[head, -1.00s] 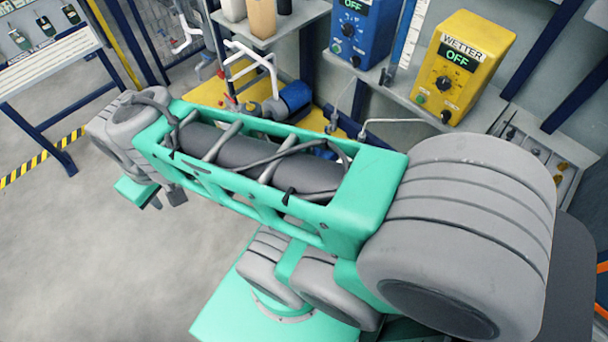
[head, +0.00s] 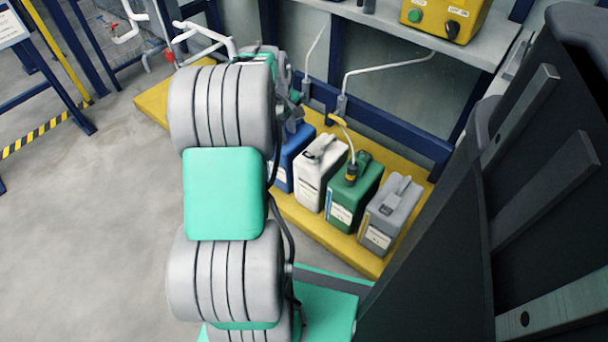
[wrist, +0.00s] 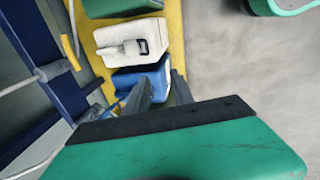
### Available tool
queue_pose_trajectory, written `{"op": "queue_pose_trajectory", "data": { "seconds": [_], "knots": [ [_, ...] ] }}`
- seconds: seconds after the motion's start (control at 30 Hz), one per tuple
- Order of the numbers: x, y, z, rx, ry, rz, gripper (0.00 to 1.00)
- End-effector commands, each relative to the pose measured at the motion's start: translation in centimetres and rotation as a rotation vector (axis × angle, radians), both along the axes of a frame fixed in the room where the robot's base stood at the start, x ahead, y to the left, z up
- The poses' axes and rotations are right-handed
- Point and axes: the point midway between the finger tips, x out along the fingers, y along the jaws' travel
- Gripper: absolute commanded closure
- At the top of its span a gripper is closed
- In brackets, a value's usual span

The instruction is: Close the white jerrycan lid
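The white jerrycan (head: 309,182) stands upright on a yellow platform, between a blue jerrycan (head: 289,166) and a green one (head: 345,199). It also shows in the wrist view (wrist: 118,32), with a dark patch at its lid (wrist: 143,46); I cannot tell how far the lid is open. My gripper (wrist: 160,86) is open and empty, its two grey fingers apart over the blue jerrycan, short of the white one. In the head view my gripper (head: 291,122) is partly hidden behind my arm, above the blue jerrycan.
A grey jerrycan (head: 388,215) stands at the right end of the yellow platform (head: 320,236). A hose with a yellow fitting (head: 351,168) reaches the green jerrycan. A shelf (head: 440,55) and blue rails (head: 395,135) stand behind. The floor (head: 90,220) at left is clear.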

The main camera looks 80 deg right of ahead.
Motion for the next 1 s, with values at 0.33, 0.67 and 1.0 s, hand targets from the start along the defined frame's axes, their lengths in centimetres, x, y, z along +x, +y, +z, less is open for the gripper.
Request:
{"op": "queue_pose_trajectory", "data": {
  "seconds": [0.33, 0.67, 1.0],
  "knots": [
    [-4.1, -2.1, -5.5, 0.006, 0.019, -0.021, 0.71],
    [-4.4, -3.2, -10.5, 0.004, 0.018, -0.02, 0.71],
    [-4.3, -3.2, -10.4, 0.004, 0.018, -0.02, 0.8]
  ]
}}
